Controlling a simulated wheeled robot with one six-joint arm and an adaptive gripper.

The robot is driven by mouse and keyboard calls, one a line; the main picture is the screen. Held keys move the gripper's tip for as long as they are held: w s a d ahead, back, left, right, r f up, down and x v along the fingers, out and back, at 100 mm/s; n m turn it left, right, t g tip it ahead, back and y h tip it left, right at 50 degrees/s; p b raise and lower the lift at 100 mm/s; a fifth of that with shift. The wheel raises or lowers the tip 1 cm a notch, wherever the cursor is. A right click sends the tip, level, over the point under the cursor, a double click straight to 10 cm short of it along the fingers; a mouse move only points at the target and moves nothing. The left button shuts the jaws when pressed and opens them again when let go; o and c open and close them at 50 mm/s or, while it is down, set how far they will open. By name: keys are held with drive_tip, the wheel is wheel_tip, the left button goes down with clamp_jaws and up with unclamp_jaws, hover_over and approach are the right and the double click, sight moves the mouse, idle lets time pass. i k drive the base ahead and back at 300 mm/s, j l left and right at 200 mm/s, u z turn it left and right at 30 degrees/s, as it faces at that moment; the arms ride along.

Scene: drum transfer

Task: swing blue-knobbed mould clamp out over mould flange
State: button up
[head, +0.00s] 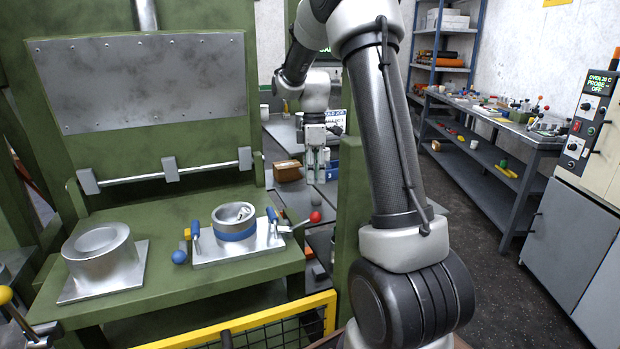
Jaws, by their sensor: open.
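The mould (236,221), a metal cylinder with a blue band, stands on a square metal plate (250,248) on the green press bed. The blue knob (180,257) of the clamp shows at the plate's left edge, apart from the mould. Its clamp arm is small and partly hidden, so I cannot tell exactly how it lies. A red knob (315,217) is on a lever at the plate's right. My gripper (317,178) points down, open and empty, behind and right of the mould, away from the clamp.
A round metal die (100,252) stands on the bed's left. A yellow guard rail (250,322) crosses the front. A green press post (349,215) stands right of the mould. A cardboard box (287,171) lies near my gripper. Open floor is at right.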

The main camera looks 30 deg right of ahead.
sight(180, 257)
drive_tip(key=l+u, duration=0.35)
drive_tip(key=k+l+u, duration=0.1)
drive_tip(key=u, duration=0.2)
drive_tip(key=k, duration=0.05)
